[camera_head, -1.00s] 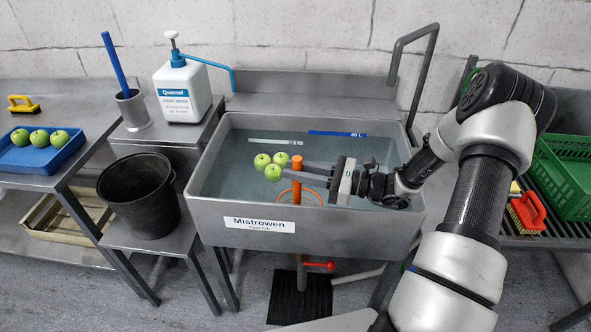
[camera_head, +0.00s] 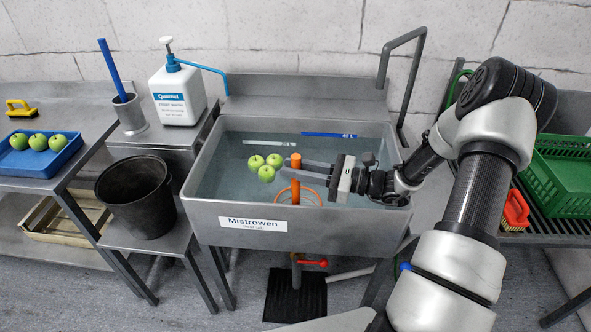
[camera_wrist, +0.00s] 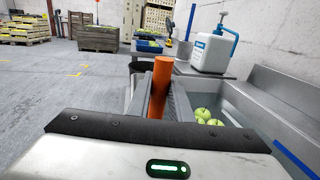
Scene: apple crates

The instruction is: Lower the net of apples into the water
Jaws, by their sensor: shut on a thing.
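My gripper (camera_head: 300,168) is shut on an upright orange handle (camera_head: 296,161) over the front part of the sink. The wrist view also shows the handle (camera_wrist: 160,85) between my fingers. An orange hoop (camera_head: 314,193) shows low around the handle's line, just inside the sink's front wall; I cannot make out any mesh. Three green apples (camera_head: 266,173) sit close together left of the handle, apart from the hoop, seemingly at the water surface. The steel sink (camera_head: 330,232) holds clear bluish water (camera_head: 225,180).
A white dispenser (camera_head: 178,95) with a blue spout stands behind left. A dark bucket (camera_head: 135,200) stands left of the sink. A blue tray (camera_head: 20,163) holds apples farther left. A bent grey pipe (camera_head: 412,85) rises at the back right. A green crate (camera_head: 560,180) stands right.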

